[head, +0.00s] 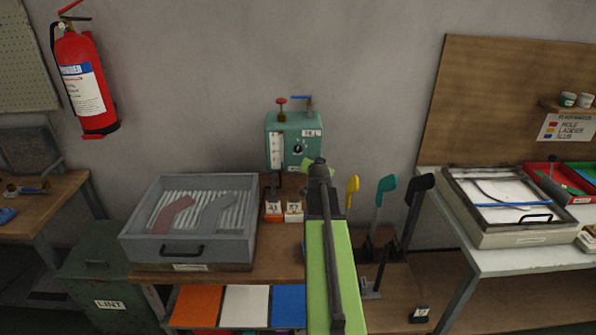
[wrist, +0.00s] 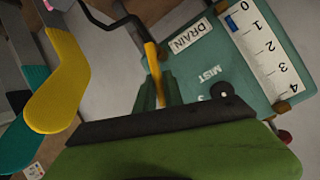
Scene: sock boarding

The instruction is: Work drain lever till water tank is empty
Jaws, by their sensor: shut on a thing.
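The green water tank (head: 283,128) stands against the wall; it shows upside down in the wrist view (wrist: 222,70). Its white gauge (wrist: 265,50) is numbered 0 to 4, with a short blue patch only by the 0. Beside the DRAIN label (wrist: 190,36), a yellow drain lever (wrist: 151,55) runs between the dark green fingers of my gripper (wrist: 158,82). My gripper is shut on it. In the head view my arm hides the lever and most of the gripper.
A grey glass-topped box (head: 190,255) stands left of the tank. Yellow (head: 352,190), teal (head: 385,187) and black (head: 419,190) sock boards stand close on the right. A white-topped table (head: 490,258) with a framed tray is further right.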

